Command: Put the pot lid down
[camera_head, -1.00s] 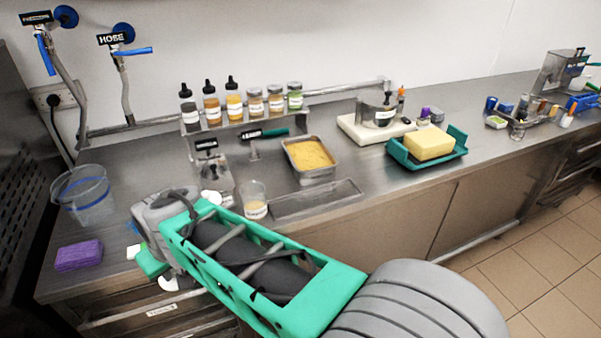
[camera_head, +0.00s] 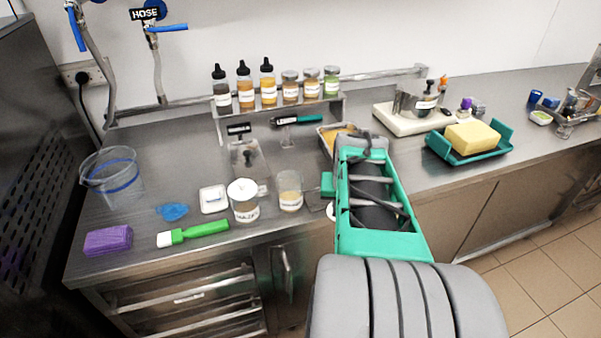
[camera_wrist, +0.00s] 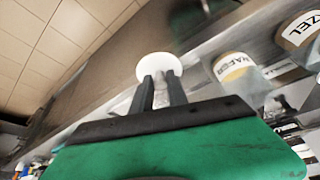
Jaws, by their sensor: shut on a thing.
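The pot lid (camera_wrist: 158,66) is a white round disc. In the wrist view it sits at the tips of my gripper (camera_wrist: 160,84), whose two dark fingers are shut on it. In the head view only a white edge of the lid (camera_head: 331,211) shows beside my arm, and the fingers are mostly hidden. The lid is held near the counter's front edge, to the right of an open glass pot (camera_head: 290,191) with light-brown contents. This pot also shows in the wrist view (camera_wrist: 236,72). A pot with a white lid (camera_head: 245,208) stands left of it.
A green brush (camera_head: 195,233), blue cloth (camera_head: 172,211), white scale-like box (camera_head: 213,199) and purple sponge (camera_head: 108,240) lie on the left counter. A clear jug (camera_head: 112,176) stands behind. A metal pan (camera_head: 327,142) is partly behind my arm. Some counter left of the tap is bare.

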